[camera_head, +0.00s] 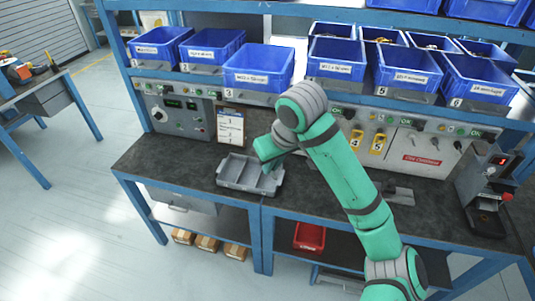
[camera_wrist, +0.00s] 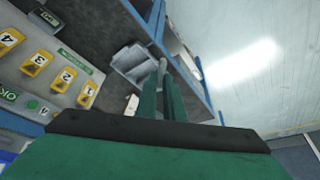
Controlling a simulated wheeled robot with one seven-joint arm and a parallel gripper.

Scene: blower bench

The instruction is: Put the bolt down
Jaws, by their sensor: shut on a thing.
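The bolt (camera_wrist: 162,66) shows in the wrist view as a small grey piece at the tips of my gripper's fingers; its details are too small to tell. My gripper (camera_wrist: 161,88) is shut on it. A grey divided tray (camera_wrist: 130,58) lies beyond the fingertips in the wrist view. In the head view the tray (camera_head: 236,183) sits on the dark bench top near its front edge. My gripper (camera_head: 269,165) is over the right part of the tray there. The bolt cannot be made out in the head view, and I cannot tell whether it touches the tray.
Blue labelled bins (camera_head: 258,68) stand on the shelf above the bench (camera_head: 160,158). A clipboard (camera_head: 230,126) leans behind the tray. A grey device (camera_head: 488,190) stands at the bench's right end. A red bin (camera_head: 310,238) is on the lower shelf. The bench left of the tray is clear.

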